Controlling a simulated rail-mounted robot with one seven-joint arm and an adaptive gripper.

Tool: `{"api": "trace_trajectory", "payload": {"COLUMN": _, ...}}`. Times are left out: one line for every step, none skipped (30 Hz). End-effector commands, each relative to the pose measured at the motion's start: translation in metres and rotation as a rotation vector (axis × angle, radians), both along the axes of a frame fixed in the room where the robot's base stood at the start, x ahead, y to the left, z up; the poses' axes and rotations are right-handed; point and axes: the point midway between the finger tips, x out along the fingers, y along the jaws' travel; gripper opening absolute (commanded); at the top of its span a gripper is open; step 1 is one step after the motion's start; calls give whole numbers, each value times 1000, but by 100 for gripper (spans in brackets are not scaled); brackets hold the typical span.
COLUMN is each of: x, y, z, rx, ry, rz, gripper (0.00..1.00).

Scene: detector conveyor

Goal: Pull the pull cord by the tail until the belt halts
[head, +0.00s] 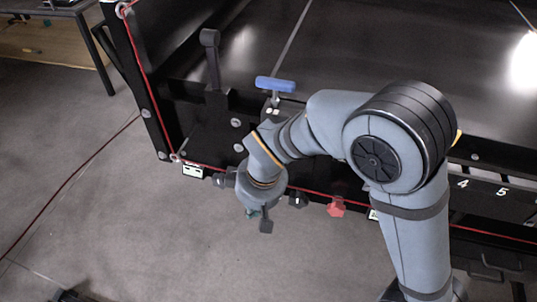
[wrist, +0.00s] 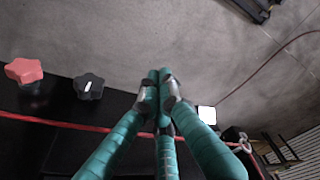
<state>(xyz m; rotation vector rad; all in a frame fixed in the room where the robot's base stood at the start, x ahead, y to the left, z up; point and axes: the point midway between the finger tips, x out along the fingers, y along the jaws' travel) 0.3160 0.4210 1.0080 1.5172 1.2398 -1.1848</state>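The red pull cord (head: 149,97) runs from an eyelet at the top left down to an eyelet at the conveyor's front left corner, then along the front face to the right. In the wrist view the cord (wrist: 75,125) crosses behind my fingers. In the head view my gripper (head: 251,213) is mostly hidden under my wrist, in front of the conveyor's front face. Whether it touches the cord is unclear.
A black knob (head: 298,200) and a red knob (head: 336,206) are on the front face, right of my gripper. A blue-topped handle (head: 275,84) and an upright black lever (head: 211,58) stand behind. A thin red line (head: 70,180) crosses the floor. Open floor lies in front.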

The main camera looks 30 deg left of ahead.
Motion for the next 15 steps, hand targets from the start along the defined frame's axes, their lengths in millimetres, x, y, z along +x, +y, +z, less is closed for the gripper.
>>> {"api": "trace_trajectory", "payload": {"x": 4, "y": 9, "z": 33, "rx": -9, "ry": -8, "rz": 17, "gripper": 0}}
{"api": "trace_trajectory", "payload": {"x": 7, "y": 13, "z": 42, "rx": -13, "ry": -13, "rz": 30, "gripper": 0}}
{"api": "trace_trajectory", "payload": {"x": 11, "y": 18, "z": 53, "rx": -22, "ry": -20, "rz": 47, "gripper": 0}}
{"api": "trace_trajectory", "payload": {"x": 14, "y": 22, "z": 60, "rx": -30, "ry": -26, "rz": 63, "gripper": 0}}
{"api": "trace_trajectory", "payload": {"x": 17, "y": 25, "z": 68, "rx": -38, "ry": -31, "rz": 79, "gripper": 0}}
{"api": "trace_trajectory", "payload": {"x": 22, "y": 30, "z": 78, "rx": -48, "ry": -40, "rz": 104, "gripper": 0}}
{"api": "trace_trajectory", "payload": {"x": 26, "y": 32, "z": 86, "rx": -59, "ry": -46, "rz": 124, "gripper": 0}}
{"api": "trace_trajectory", "payload": {"x": 31, "y": 35, "z": 95, "rx": -70, "ry": -54, "rz": 150, "gripper": 0}}
{"api": "trace_trajectory", "payload": {"x": 38, "y": 39, "z": 109, "rx": -91, "ry": -64, "rz": 194, "gripper": 0}}
{"api": "trace_trajectory", "payload": {"x": 45, "y": 41, "z": 120, "rx": -113, "ry": -75, "rz": 241, "gripper": 0}}
{"api": "trace_trajectory", "payload": {"x": 52, "y": 41, "z": 127, "rx": -139, "ry": -83, "rz": 296, "gripper": 0}}
{"api": "trace_trajectory", "payload": {"x": 59, "y": 39, "z": 129, "rx": -170, "ry": -90, "rz": 370, "gripper": 0}}
{"api": "trace_trajectory", "payload": {"x": 63, "y": 37, "z": 129, "rx": -192, "ry": -94, "rz": 428, "gripper": 0}}
{"api": "trace_trajectory", "payload": {"x": 66, "y": 34, "z": 129, "rx": -212, "ry": -95, "rz": 481, "gripper": 0}}
{"api": "trace_trajectory", "payload": {"x": 68, "y": 31, "z": 130, "rx": -237, "ry": -95, "rz": 554, "gripper": 0}}
